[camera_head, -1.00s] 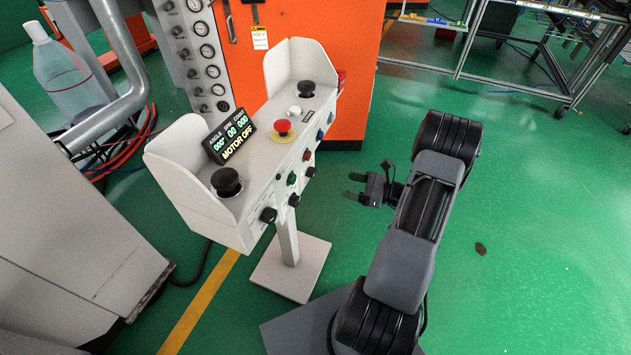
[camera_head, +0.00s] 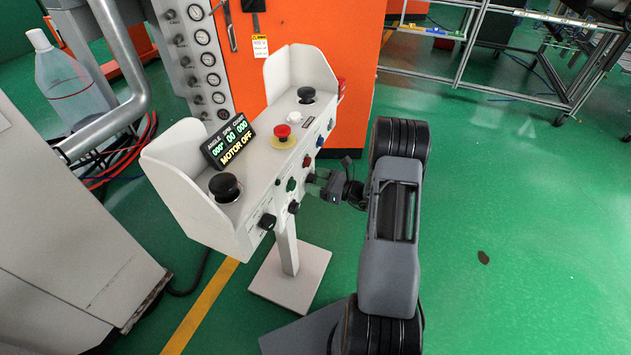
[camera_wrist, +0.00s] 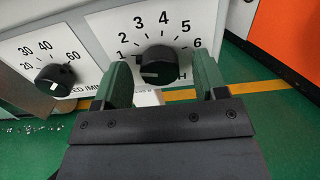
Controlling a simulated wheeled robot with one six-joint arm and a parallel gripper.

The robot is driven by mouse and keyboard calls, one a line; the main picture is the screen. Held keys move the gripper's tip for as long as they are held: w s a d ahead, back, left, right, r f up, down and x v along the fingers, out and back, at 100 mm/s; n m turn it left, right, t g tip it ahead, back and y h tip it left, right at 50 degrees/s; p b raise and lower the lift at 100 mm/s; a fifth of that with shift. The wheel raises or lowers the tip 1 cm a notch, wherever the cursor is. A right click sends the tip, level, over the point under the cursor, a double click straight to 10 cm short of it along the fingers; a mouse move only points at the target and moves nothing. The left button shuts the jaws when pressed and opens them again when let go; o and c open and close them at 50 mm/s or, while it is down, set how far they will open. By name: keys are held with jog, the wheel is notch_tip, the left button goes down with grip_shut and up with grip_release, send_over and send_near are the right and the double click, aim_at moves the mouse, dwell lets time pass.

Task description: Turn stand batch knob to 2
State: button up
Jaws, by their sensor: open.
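The batch knob (camera_wrist: 158,66) is a black round knob on a white plate marked 1 to 6 in the wrist view. A small pale mark shows on its lower left face, on the side of the 1; the exact setting is hard to read. My gripper (camera_wrist: 163,85) is open, with one green-grey finger on each side of the knob in the picture. I cannot tell whether they touch it. In the head view my gripper (camera_head: 311,183) is at the front face of the white control stand (camera_head: 218,224), close to its knobs and buttons.
Another black knob (camera_wrist: 55,77), on a scale with 20 to 60, is left of the batch knob. The stand carries a red mushroom button (camera_head: 282,131) and a display (camera_head: 229,142) reading MOTOR OFF. An orange cabinet (camera_head: 355,60) stands behind.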

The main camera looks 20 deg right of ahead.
jog(key=shift+w+a, duration=0.2)
jog(key=shift+a, duration=0.05)
jog(key=c, duration=0.9)
